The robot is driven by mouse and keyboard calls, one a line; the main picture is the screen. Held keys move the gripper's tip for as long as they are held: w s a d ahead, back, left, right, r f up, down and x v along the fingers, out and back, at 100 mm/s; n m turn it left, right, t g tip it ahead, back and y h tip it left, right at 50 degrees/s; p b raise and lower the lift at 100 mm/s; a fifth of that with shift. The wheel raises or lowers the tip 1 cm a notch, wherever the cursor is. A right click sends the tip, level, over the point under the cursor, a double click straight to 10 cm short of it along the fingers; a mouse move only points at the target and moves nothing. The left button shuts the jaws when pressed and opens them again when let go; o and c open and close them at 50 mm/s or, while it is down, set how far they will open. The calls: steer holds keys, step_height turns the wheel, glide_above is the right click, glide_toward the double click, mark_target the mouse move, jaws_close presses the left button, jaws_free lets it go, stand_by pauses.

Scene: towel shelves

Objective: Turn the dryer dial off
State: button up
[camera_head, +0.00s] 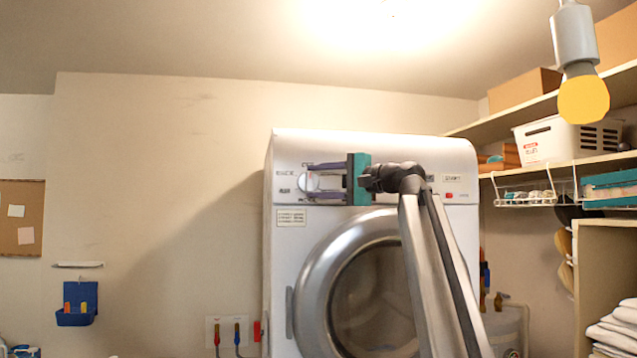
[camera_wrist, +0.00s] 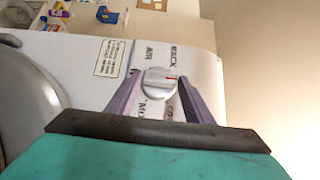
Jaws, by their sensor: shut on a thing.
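The dryer (camera_head: 350,143) is a white front-loader with a round grey-rimmed door (camera_head: 318,270) that looks closed. Its dial (camera_head: 308,182) is a round silver-white knob at the left of the top panel. My arm covers the right part of the panel and some of the door.
Shelves on the right hold cardboard boxes (camera_head: 525,88), a white basket (camera_head: 566,138) and a wire rack (camera_head: 525,198). A hanging lamp (camera_head: 583,95) is at upper right. A blue wall holder (camera_head: 76,305) is at left. The wall left of the dryer is mostly clear.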

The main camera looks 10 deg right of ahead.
stand_by(0.4)
steer(key=o, duration=0.9)
steer(key=shift+o, duration=0.2)
steer(key=b+v, duration=0.5)
steer(key=v, duration=0.8)
steer(key=shift+s+d, duration=0.25)
steer(key=shift+s, duration=0.05)
